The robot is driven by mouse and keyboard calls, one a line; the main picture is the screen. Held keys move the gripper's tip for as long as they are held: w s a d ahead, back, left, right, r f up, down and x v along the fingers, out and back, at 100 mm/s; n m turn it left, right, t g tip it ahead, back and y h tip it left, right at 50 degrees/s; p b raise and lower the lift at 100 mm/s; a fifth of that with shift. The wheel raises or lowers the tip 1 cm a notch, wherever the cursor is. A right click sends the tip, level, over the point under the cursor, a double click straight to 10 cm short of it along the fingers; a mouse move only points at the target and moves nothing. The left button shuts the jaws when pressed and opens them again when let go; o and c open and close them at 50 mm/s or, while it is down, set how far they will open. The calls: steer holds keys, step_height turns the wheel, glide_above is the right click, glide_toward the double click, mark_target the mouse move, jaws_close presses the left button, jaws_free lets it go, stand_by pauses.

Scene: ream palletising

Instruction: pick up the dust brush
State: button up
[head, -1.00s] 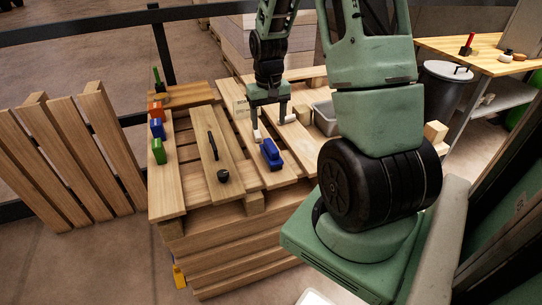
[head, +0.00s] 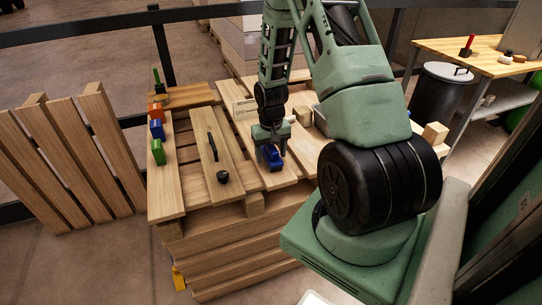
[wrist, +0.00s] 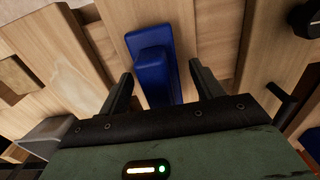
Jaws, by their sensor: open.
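The dust brush, which looks like the blue block with a raised grip (head: 275,161), lies on the top boards of the pallet stack (head: 235,235). In the wrist view the blue brush (wrist: 152,58) sits between the two fingers, its near end hidden by the gripper body. My gripper (head: 271,150) is just above the brush, pointing down and partly covering it in the head view. In the wrist view my gripper (wrist: 160,72) is open, one finger on each side of the brush, with gaps showing on both sides.
A black bar-shaped handle (head: 212,147) and a black knob (head: 223,177) are on the boards to the left. A cardboard piece (head: 244,109) lies behind. A wooden pallet (head: 70,155) leans at far left.

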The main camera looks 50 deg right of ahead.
mark_target(271, 146)
steer(key=c, duration=1.1)
steer(key=shift+r, duration=0.1)
step_height(271, 146, up, 10)
steer(key=shift+f+p, duration=0.1)
steer(key=shift+p, duration=0.25)
